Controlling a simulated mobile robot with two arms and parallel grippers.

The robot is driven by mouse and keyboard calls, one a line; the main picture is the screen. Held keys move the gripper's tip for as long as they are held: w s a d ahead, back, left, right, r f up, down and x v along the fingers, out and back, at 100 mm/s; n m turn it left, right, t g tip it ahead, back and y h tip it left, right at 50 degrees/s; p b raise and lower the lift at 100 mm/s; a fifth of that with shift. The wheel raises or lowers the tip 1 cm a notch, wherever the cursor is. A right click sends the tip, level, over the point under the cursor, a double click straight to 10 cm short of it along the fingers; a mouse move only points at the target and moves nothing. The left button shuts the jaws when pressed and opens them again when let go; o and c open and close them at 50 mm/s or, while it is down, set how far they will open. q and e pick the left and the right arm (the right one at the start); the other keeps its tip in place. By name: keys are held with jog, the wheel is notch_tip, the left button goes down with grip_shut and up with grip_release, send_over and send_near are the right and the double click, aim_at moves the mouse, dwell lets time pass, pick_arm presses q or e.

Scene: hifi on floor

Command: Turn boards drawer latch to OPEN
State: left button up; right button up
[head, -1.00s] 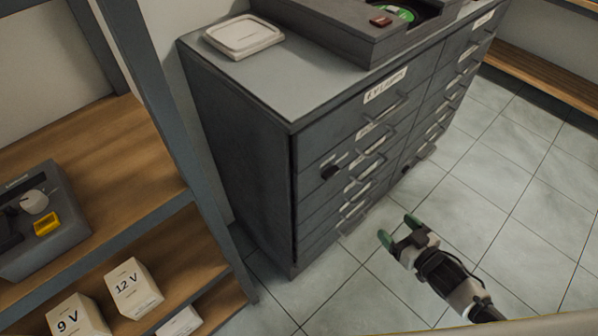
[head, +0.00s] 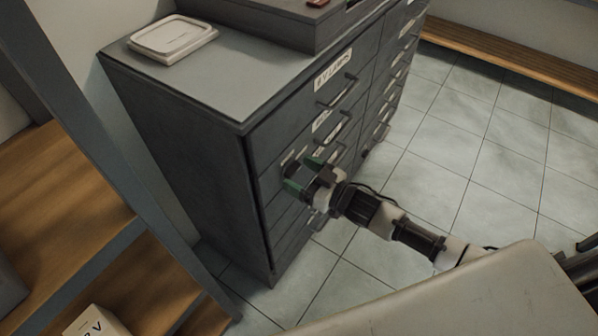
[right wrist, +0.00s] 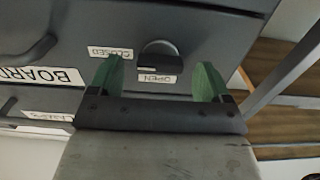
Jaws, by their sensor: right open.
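The grey drawer cabinet (head: 185,150) stands on the tiled floor. In the right wrist view the boards drawer latch is a dark round knob with a raised bar (right wrist: 160,62) on a drawer front. A CLOSED label (right wrist: 110,52) and an OPEN label (right wrist: 157,78) sit beside it, and a BOARDS label (right wrist: 40,75) is at the left. The bar lies about level in that view; which label it points to is unclear. My right gripper (head: 303,175) is open at the cabinet front, its green fingertips on either side of the knob's position, contact not visible. It hides the latch in the head view. My left gripper is out of view.
Drawer handles (head: 343,91) stick out of the cabinet front. A wooden shelf unit (head: 60,190) is at the left. The tiled floor (head: 480,150) at right is clear.

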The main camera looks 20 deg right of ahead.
jog(key=shift+w+a, duration=0.25)
jog(key=shift+w, duration=0.05)
jog(key=c, duration=0.9)
jog(key=shift+c, duration=0.2)
